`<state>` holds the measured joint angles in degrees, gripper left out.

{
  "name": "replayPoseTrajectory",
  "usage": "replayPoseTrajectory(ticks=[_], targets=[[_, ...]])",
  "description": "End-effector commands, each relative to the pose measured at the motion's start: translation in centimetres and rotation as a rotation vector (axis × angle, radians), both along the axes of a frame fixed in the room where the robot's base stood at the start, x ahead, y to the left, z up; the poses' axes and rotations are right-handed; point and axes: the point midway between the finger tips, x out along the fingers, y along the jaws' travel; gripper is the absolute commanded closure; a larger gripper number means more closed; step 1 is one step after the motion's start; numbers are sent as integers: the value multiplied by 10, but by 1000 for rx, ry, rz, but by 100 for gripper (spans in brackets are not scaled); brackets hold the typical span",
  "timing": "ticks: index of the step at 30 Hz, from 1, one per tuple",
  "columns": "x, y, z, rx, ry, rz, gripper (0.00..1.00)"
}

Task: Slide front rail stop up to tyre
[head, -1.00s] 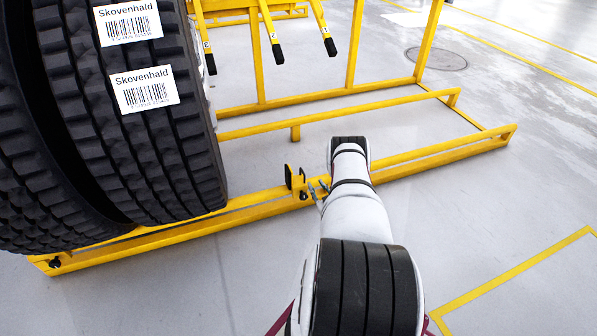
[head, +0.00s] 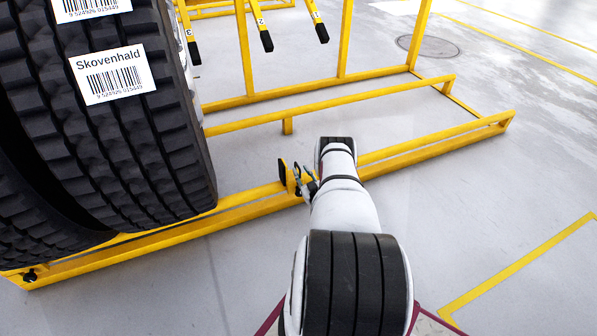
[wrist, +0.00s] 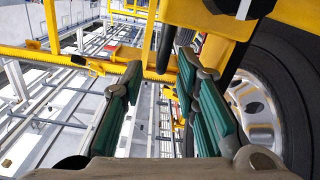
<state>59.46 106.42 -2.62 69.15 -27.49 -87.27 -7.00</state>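The big black tyre (head: 170,140) stands on the left of the yellow frame in the head view; its side and rim also show at the right of the wrist view (wrist: 288,62). The front rail stop (head: 289,177), a yellow bracket with a black pad, sits on the front rail (head: 235,209), right of the tyre with a clear gap between them. My gripper (head: 308,183) is just right of the stop, close to it; touching cannot be told. In the wrist view its green-padded fingers (wrist: 165,108) are apart, with nothing clearly between them. A yellow and black part, probably the stop, is above the right finger.
Several yellow levers with black grips (head: 267,41) hang behind the rail. A second yellow rail (head: 330,105) runs behind the front one. The front rail right of my arm is bare. The grey floor (head: 490,215) in front is open.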

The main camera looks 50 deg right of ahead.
Motion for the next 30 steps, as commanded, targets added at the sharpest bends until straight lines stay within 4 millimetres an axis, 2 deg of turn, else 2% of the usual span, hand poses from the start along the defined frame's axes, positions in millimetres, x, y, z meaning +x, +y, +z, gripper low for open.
replayPoseTrajectory(ticks=[3,7,19,20,23,30], targets=[[16,-9,-2,-1,-2,2,72],[27,-16,-1,-2,-1,1,72],[33,-20,0,0,0,0,72],[33,-20,0,0,0,0,76],[33,-20,0,0,0,0,99],[33,-20,0,-1,1,1,100]])
